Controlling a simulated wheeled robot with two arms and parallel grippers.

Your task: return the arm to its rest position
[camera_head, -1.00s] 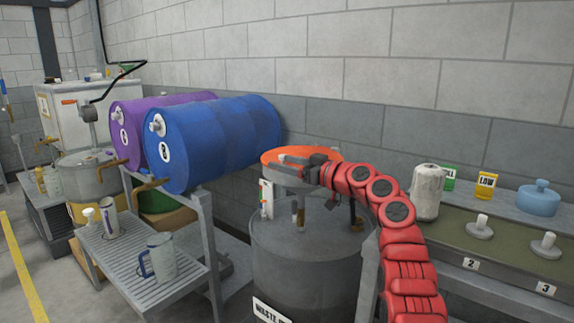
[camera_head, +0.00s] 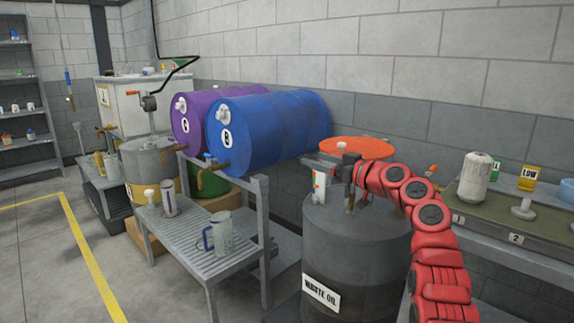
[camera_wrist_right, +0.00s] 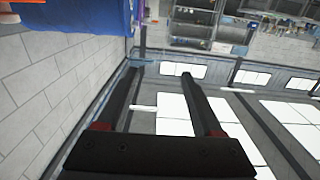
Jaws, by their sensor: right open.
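My right arm (camera_head: 432,215) is red and comes in from the lower right in the head view, curving up and to the left. Its gripper (camera_head: 312,163) reaches left above the waste oil drum (camera_head: 385,240), in front of an orange disc (camera_head: 357,147). In the right wrist view the gripper's two dark fingers (camera_wrist_right: 160,75) stand apart with nothing between them. My left gripper shows in neither view.
The blue drum (camera_head: 265,130) and purple drum (camera_head: 190,125) lie on a rack left of the gripper. A grated stand (camera_head: 185,235) holds jugs below. A bench with a white canister (camera_head: 480,180) is at right. Open floor lies at far left.

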